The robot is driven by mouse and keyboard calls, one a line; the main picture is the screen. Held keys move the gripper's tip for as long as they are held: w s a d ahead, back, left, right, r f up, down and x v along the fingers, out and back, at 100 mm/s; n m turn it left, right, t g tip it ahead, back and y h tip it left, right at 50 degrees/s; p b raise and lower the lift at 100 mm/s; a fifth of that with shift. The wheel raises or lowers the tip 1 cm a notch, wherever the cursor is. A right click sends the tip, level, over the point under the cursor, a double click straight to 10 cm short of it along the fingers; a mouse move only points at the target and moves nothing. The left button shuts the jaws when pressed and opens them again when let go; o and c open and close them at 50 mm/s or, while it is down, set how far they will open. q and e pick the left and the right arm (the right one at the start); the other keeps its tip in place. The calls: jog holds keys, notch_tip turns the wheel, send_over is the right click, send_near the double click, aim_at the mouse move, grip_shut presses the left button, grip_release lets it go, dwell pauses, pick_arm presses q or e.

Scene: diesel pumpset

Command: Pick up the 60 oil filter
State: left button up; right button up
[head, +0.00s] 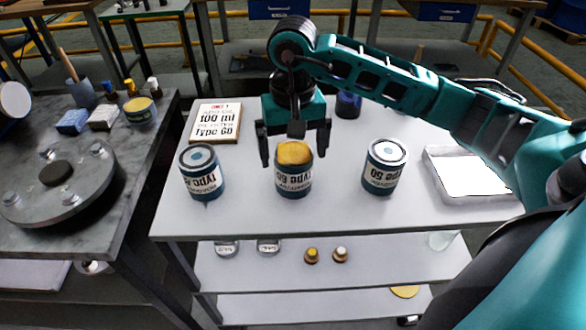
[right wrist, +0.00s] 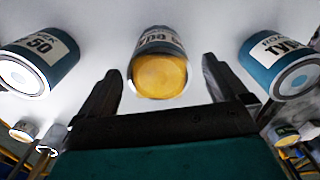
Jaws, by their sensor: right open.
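A blue can-shaped filter with a yellow top (head: 293,180) stands upright on the white table, in the middle of a row of three. Its upside-down label seems to read Type 60. It also shows, yellow end towards the camera, in the right wrist view (right wrist: 160,72). My right gripper (head: 294,158) is open and points down over this filter. Its fingers show on either side of the yellow top in the head view; contact cannot be told. In the right wrist view the gripper (right wrist: 162,78) is empty between its fingers. My left gripper is not in view.
Similar white-topped filters stand at left (head: 201,172) and right (head: 384,167); the right one seems labelled Type 50. A sign (head: 215,122) reading 100 ml and Type 60 lies behind. A tray (head: 440,170) is at right. A dark blue object (head: 348,105) stands behind the gripper.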

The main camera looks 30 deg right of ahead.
jog(key=f, duration=0.7)
jog(key=shift+w+d+f, duration=0.1)
jog(key=shift+w+d, duration=0.15)
jog(key=shift+w, duration=0.1)
jog(key=shift+c, duration=0.4)
jog(key=c, duration=1.2)
